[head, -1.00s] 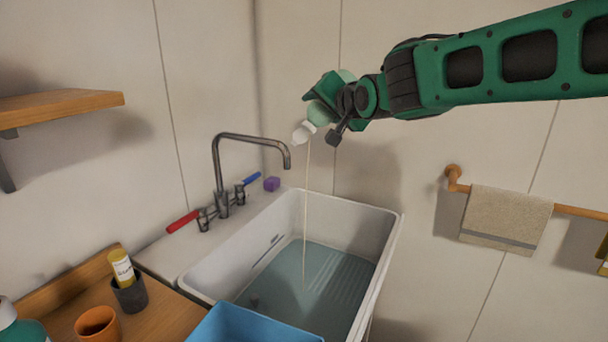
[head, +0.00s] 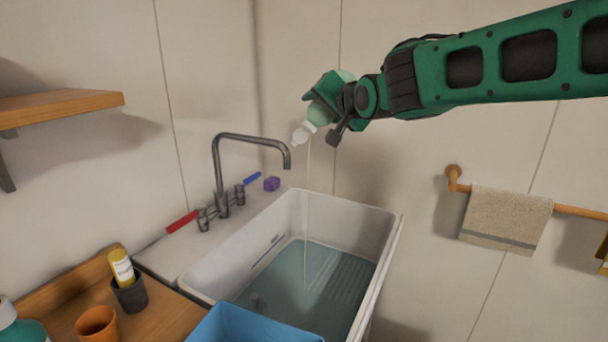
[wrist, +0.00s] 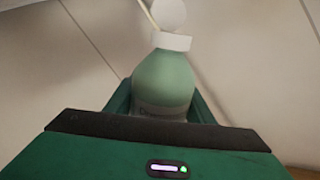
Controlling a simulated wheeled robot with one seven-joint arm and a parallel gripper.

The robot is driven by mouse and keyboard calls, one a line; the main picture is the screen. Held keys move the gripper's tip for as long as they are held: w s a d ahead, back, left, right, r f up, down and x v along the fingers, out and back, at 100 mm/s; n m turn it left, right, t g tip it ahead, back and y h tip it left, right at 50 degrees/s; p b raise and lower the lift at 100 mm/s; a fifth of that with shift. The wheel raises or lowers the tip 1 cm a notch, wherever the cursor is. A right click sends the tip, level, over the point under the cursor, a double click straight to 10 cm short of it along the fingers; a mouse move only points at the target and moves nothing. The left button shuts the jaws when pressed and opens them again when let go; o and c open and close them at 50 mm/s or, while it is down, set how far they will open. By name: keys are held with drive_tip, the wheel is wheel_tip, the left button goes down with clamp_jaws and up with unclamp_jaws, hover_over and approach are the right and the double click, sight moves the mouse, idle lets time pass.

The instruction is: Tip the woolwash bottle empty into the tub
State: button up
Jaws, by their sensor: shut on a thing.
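My gripper (head: 328,102) is shut on a pale green bottle (head: 322,113) with a white neck and cap, high above the tub. It is tilted with its mouth down and to the left. A thin pale stream (head: 307,215) falls from the mouth into the water in the white tub (head: 392,245). In the wrist view the bottle (wrist: 164,82) sits between my fingers, its white cap (wrist: 168,15) at the top edge. Its label is mostly hidden by my gripper.
A grey tap (head: 217,175) with red and blue levers stands behind the tub, near a purple block (head: 271,184). A blue bin (head: 250,326), orange cup (head: 97,323) and dark cup (head: 130,296) holding a yellow tube (head: 122,267) are in front. A towel (head: 505,220) hangs at right.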

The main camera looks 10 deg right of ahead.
wheel_tip(320, 180, down, 12)
drive_tip(key=w+d+m+g+y+b, duration=0.1)
drive_tip(key=m+y+b, duration=0.6)
drive_tip(key=m, duration=1.3)
drive_tip(key=shift+w+d+g+y, duration=0.3)
drive_tip(key=shift+d+g+y, duration=0.3)
drive_tip(key=shift+y, duration=0.6)
drive_tip(key=shift+b, duration=0.3)
